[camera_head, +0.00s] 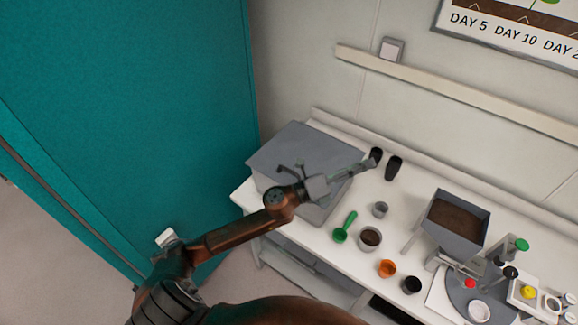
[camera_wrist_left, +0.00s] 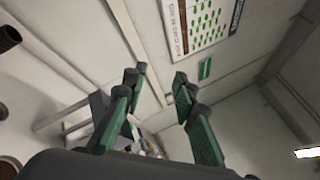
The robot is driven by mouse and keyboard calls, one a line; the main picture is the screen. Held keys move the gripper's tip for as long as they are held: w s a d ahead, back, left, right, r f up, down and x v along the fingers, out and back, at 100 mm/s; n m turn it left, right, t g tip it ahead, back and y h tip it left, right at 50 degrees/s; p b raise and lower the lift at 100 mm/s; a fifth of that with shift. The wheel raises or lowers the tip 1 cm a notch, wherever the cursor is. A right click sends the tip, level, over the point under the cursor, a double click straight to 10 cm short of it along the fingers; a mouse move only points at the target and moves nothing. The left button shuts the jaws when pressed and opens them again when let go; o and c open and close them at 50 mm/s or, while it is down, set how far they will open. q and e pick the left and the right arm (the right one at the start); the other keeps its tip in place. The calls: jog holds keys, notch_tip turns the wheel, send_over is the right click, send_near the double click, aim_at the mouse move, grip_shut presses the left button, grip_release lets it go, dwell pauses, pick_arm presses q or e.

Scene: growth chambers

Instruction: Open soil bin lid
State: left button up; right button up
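The soil bin is most likely the grey box (camera_head: 325,211) at the left end of the white table. Its flat grey lid (camera_head: 290,146) lies shut on top. My left arm crosses in front of the bin. My left gripper (camera_head: 366,164) is at the lid's right side in the head view, pointing right and away from the lid. Whether it touches the lid cannot be told. In the left wrist view the fingers of my left gripper (camera_wrist_left: 158,80) are apart with nothing between them. A small dark bar shows above the lid; it may be a handle. My right gripper is not in view.
Two black pots (camera_head: 393,168) stand close to my left gripper. A green scoop (camera_head: 344,228), a soil-filled cup (camera_head: 370,238), an orange cup (camera_head: 386,268) and a grey soil hopper (camera_head: 456,222) are further right. A teal wall or door (camera_head: 130,110) is at left.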

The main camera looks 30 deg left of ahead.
pick_arm(q)
jog(key=d+m+g+h, duration=0.2)
jog(key=d+m+g, duration=0.25)
jog(key=m, duration=0.25)
jog(key=m+g+y, duration=0.9)
jog(key=m+y, duration=0.5)
jog(key=y, duration=0.1)
send_near(288, 170)
jog(key=p+x, duration=0.1)
jog(key=x, duration=0.6)
jog(key=shift+w+d+f+p, duration=0.15)
jog(key=shift+w+f+p, duration=0.1)
jog(key=shift+p, duration=0.15)
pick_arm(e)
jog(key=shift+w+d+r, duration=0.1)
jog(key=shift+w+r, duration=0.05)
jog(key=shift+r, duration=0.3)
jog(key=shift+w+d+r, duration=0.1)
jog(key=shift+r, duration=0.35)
pick_arm(q)
grip_shut()
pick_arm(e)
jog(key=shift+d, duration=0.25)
